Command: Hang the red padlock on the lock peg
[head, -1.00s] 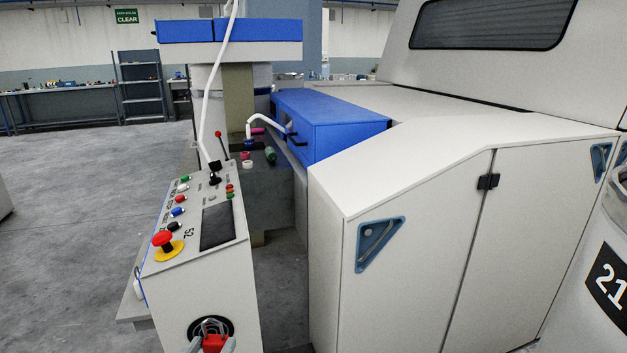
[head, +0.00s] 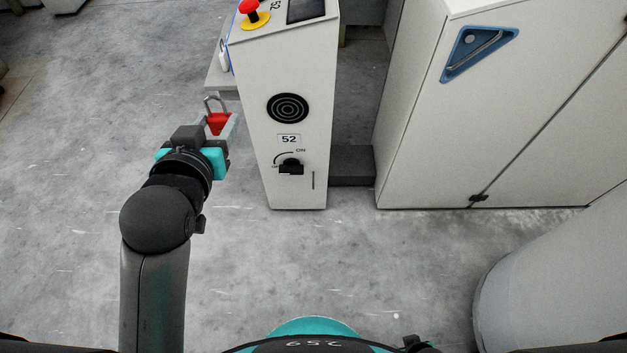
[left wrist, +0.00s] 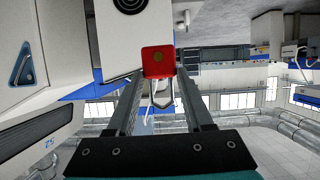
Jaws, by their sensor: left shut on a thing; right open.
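The red padlock (head: 218,124) is held upright in my left gripper (head: 223,134), its grey shackle pointing up. It is just left of the front of the white control console (head: 282,75). In the left wrist view the padlock's red body (left wrist: 158,61) sits between the two fingertips (left wrist: 158,72), shackle toward the palm. A black rotary switch (head: 290,166) with an ON mark is low on the console front, right of and below the padlock. I cannot make out the lock peg for certain. My right gripper is not in view.
The console carries a round black grille (head: 288,108), a 52 label (head: 289,139) and a red stop button (head: 249,7). A pale machine cabinet (head: 440,120) stands to the right, with a rounded grey body (head: 540,270) nearer. Floor (head: 270,250) before the console is clear.

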